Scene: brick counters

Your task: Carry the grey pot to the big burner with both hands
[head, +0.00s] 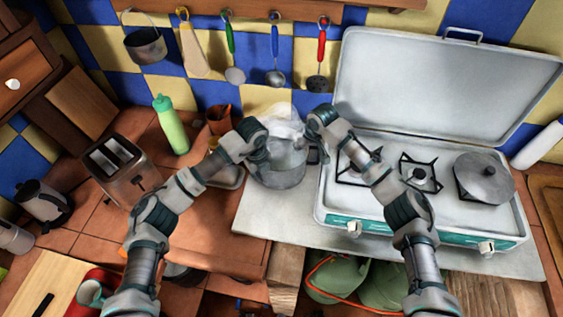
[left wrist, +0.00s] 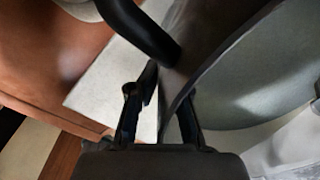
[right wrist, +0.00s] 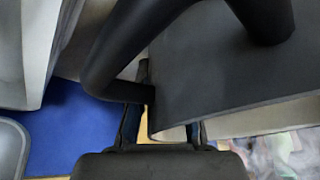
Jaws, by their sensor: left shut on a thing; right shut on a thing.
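The grey pot (head: 281,178) is left of the stove, over the pale slab; I cannot tell whether it touches the slab. My left gripper (head: 262,160) is shut on the pot's left rim. The left wrist view shows its fingers (left wrist: 160,115) astride the pot wall (left wrist: 250,75), near a black handle (left wrist: 145,30). My right gripper (head: 312,140) is shut on the right rim. The right wrist view shows its fingers (right wrist: 165,115) at the wall (right wrist: 215,75), beside the other black handle (right wrist: 130,45). The left burner (head: 352,168) is bare, partly hidden by my right arm.
The stove (head: 330,205) also has a small bare middle burner (head: 420,174) and a right burner under a grey lid (head: 484,176). Its raised cover (head: 440,85) stands behind. A green bottle (head: 171,125) and toaster (head: 118,168) stand left. Utensils hang above.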

